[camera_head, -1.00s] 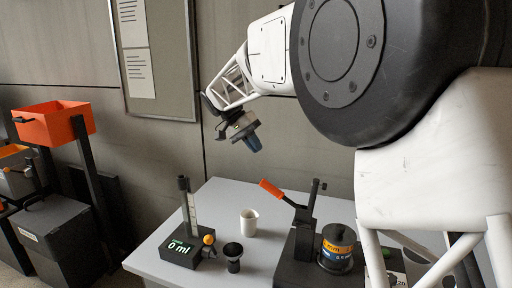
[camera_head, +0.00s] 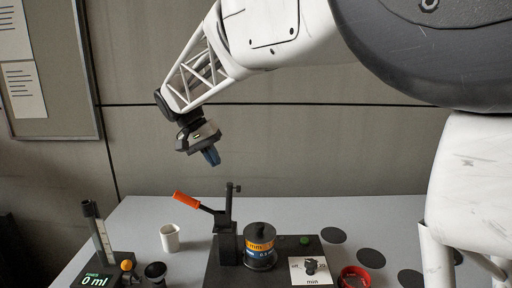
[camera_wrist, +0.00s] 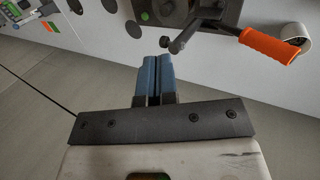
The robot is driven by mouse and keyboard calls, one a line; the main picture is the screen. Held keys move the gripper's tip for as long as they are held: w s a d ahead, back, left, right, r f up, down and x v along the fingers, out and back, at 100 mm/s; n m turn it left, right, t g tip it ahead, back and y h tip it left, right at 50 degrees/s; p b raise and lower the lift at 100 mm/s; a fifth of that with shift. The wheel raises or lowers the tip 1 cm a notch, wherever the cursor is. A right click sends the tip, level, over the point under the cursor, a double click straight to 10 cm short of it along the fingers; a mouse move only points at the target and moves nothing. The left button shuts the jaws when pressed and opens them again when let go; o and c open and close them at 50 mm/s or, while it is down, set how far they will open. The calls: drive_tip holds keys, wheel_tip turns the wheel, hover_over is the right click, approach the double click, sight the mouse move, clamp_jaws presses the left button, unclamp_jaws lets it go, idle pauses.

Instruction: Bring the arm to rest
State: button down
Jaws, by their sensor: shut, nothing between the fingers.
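My gripper (camera_head: 211,156) hangs in the air above the table, at the end of my white arm in the head view. Its blue fingers are together and hold nothing. In the wrist view my gripper (camera_wrist: 158,60) points toward the table, with the fingertips near the black post of the lever device in the picture. Nothing touches the fingers.
The wall (camera_head: 330,150) is behind.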

drive_tip(key=s+d+f+y, duration=0.3)
drive_tip(key=s+d, duration=1.2)
drive_tip(key=d, duration=0.5)
drive_tip(key=s+d+f+t+y, duration=0.1)
drive_tip(key=s+d+f, duration=0.3)
drive_tip(key=s, duration=0.5)
drive_tip(key=s+d+f+t+y, duration=0.1)
drive_tip(key=s+d+f, duration=0.4)
drive_tip(key=s, duration=0.5)
drive_tip(key=shift+d+f+m+t, duration=0.2)
drive_tip(key=shift+d+m+t, duration=0.1)
drive_tip(key=shift+d+t, duration=0.2)
